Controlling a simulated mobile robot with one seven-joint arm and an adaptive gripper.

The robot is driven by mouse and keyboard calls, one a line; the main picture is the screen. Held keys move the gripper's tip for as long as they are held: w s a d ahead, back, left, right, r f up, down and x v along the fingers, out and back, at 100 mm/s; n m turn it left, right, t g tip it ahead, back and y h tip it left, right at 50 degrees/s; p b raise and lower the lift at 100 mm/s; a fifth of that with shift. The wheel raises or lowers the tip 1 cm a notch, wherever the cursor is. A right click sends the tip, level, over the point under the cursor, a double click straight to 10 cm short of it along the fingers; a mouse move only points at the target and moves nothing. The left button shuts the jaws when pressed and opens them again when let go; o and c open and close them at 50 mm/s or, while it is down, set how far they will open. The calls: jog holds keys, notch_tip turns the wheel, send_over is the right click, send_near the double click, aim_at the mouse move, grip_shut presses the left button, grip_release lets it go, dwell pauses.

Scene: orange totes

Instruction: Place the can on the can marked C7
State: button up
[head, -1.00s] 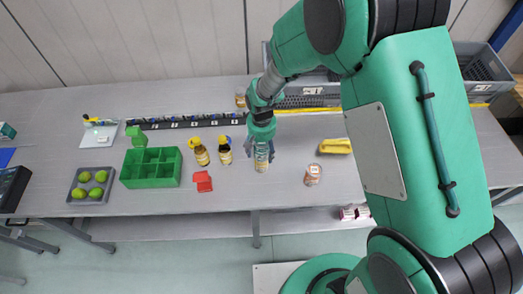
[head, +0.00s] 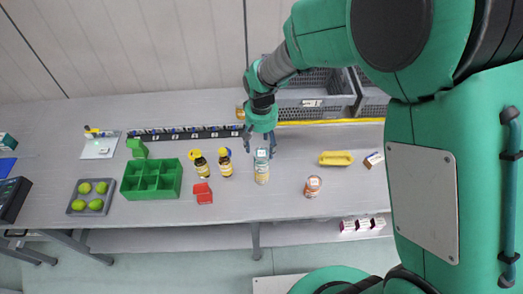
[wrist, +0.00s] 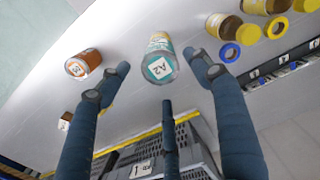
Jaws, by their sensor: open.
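A tall can-like piece (head: 262,174) stands upright on the table in the head view. The wrist view shows it with a teal top marked A2 (wrist: 159,68); I cannot tell whether it is one can or two stacked. My gripper (head: 262,148) is open just behind and above it. In the wrist view my gripper's fingers (wrist: 160,70) are spread on either side of its top, with gaps. An orange-brown can (head: 313,186) stands apart to the right; it also shows in the wrist view (wrist: 84,65), its mark too small to read surely. I read no C7 anywhere.
Two brown bottles with yellow caps (head: 225,165) and a red piece (head: 203,194) stand left of the can. A green compartment box (head: 151,180) is farther left. A yellow piece (head: 336,158) lies right. Grey crates (head: 300,97) stand at the back.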

jog(key=shift+r, duration=0.4)
jog(key=shift+r, duration=0.1)
dwell(0.5)
jog(key=shift+d+r, duration=0.1)
jog(key=shift+r, duration=0.15)
jog(key=s+d+r+t, duration=0.1)
jog(key=s+d+r, duration=0.35)
jog(key=r, duration=0.35)
jog(key=s+d+r+m+t, duration=0.1)
jog(key=s+d+r+t, duration=0.1)
jog(key=s+d+r, duration=0.35)
jog(key=s+d+r+t, duration=0.1)
jog(key=s+d+r, duration=0.2)
jog(key=s+r, duration=0.5)
jog(key=s+d+r+t, duration=0.1)
jog(key=s+d+r, duration=0.2)
jog(key=s+r, duration=0.2)
jog(key=shift+s+d+r+m+t, duration=0.3)
jog(key=shift+s+d+m, duration=0.1)
jog(key=shift+s, duration=0.65)
jog(key=shift+f, duration=0.1)
